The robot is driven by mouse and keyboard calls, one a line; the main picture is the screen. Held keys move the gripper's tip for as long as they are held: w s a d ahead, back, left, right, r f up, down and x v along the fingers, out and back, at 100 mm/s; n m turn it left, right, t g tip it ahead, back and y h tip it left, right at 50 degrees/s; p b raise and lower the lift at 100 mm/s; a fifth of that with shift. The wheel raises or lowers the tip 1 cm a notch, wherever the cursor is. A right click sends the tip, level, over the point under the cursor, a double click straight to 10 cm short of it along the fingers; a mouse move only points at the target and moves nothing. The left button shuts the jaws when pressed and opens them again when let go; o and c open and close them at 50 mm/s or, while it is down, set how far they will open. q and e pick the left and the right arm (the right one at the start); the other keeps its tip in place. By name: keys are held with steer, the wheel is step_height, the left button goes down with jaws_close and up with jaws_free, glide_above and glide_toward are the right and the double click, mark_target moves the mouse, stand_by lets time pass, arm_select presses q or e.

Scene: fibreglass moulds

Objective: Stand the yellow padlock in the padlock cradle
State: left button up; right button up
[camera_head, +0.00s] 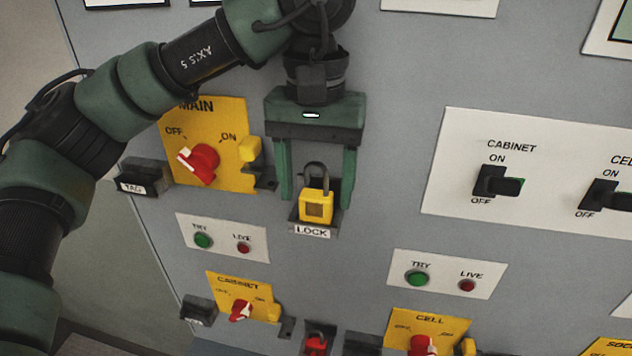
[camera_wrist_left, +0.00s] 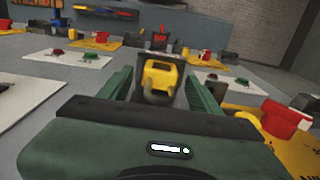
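The yellow padlock (camera_head: 317,208) stands upright, dark shackle up, in the padlock cradle (camera_head: 311,230), the small dark holder labelled LOCK. My left gripper (camera_head: 316,197) comes down from above and is open. Its two green fingers are on either side of the padlock, with a visible gap at each side. The left wrist view also shows the padlock (camera_wrist_left: 160,77) between the spread fingers, touching neither as far as I can see. The cradle's inside is hidden behind the padlock. My right gripper is in neither view.
Left of the cradle is the yellow MAIN plate with a red switch (camera_head: 200,163) and a dark TAG holder (camera_head: 143,180). The white CABINET switch panel (camera_head: 535,185) is at right. Try/live button plates (camera_head: 445,276) lie below.

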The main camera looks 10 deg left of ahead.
arm_select(q)
steer(key=shift+r+b, duration=0.3)
steer(key=shift+r, duration=3.65)
